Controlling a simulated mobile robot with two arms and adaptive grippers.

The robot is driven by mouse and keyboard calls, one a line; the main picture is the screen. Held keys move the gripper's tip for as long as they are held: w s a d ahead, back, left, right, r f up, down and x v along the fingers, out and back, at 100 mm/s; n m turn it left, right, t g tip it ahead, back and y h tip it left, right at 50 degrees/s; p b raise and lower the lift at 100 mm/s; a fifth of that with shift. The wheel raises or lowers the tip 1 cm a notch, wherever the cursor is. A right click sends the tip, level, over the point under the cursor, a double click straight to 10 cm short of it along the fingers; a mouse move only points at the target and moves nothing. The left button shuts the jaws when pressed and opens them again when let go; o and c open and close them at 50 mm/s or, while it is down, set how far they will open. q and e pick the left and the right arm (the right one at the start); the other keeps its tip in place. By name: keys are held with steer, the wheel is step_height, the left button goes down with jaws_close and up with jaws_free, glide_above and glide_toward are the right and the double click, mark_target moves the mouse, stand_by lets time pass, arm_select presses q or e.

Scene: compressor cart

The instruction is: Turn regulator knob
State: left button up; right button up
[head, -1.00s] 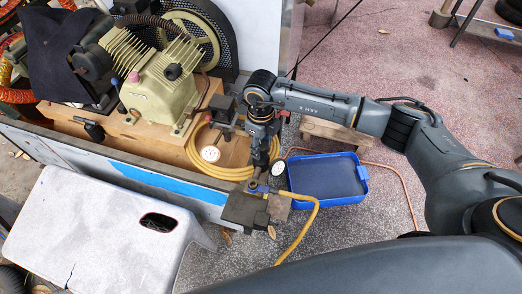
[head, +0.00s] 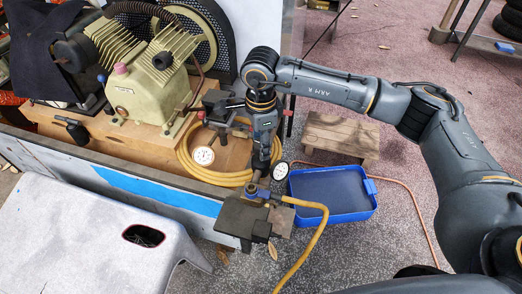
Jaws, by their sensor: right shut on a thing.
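My right gripper (head: 260,166) points down at the front right corner of the cart, beside a white round gauge (head: 281,170). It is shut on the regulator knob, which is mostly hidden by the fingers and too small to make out. Below the gripper there is a blue fitting (head: 263,194) on a dark plate (head: 243,218), with a yellow hose (head: 312,205) running off to the right and down. A second white gauge (head: 204,156) sits to the left, near the coiled hose. My left gripper is not in view.
The cream compressor (head: 150,85) stands on the wooden cart bed (head: 100,132) at the left. A grey step stool (head: 90,225) is in front of the cart. A blue tray (head: 330,192) and a wooden stool (head: 340,137) stand on the ground to the right.

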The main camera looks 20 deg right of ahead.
steer(key=shift+n+b, duration=0.8)
steer(key=shift+n, duration=0.1)
steer(key=shift+r, duration=0.1)
steer(key=o, duration=1.2)
step_height(320, 180, up, 12)
steer(key=shift+f, duration=0.1)
